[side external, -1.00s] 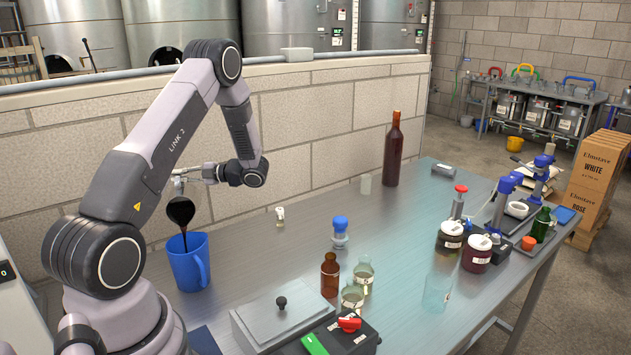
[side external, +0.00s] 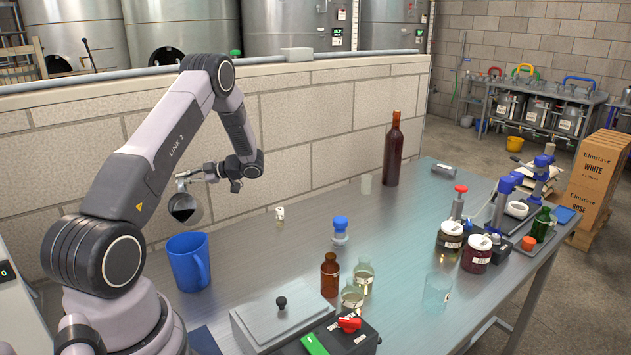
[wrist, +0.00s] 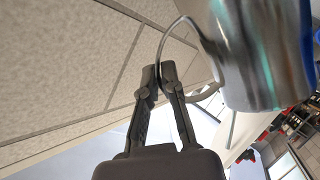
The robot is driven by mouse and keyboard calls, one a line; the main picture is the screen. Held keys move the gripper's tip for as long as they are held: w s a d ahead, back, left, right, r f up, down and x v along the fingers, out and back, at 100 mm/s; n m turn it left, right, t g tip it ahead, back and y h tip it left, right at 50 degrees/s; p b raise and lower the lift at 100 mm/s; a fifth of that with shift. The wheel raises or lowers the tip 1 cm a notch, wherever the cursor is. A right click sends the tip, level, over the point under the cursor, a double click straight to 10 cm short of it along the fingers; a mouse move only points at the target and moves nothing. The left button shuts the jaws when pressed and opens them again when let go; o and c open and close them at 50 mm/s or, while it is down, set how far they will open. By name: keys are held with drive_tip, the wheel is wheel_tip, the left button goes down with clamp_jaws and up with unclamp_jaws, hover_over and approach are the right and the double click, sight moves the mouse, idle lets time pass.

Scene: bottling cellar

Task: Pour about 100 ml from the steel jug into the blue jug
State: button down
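The steel jug (side external: 186,209) hangs in the air above the blue jug, still somewhat tilted, with dark liquid or a dark interior showing at its mouth. No stream leaves it. The blue jug (side external: 187,264) stands upright on the bench at the left, its handle to the right; its contents are hidden. My gripper (side external: 192,177) is above the steel jug at its handle side. In the wrist view my gripper's fingers (wrist: 158,82) are closed together on the thin curved handle, with the shiny jug body (wrist: 262,55) to their right.
A block wall (side external: 300,130) runs behind the bench. A grey lidded box (side external: 283,318) stands right of the blue jug at the front. A brown bottle (side external: 330,275), glass jars and a tall dark red bottle (side external: 392,155) stand farther right. Bare bench (side external: 250,255) lies between.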

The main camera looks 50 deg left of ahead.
drive_tip(key=shift+w+a+m+h, duration=0.1)
drive_tip(key=shift+a+m+h, duration=0.2)
drive_tip(key=shift+m, duration=0.1)
idle(1.7)
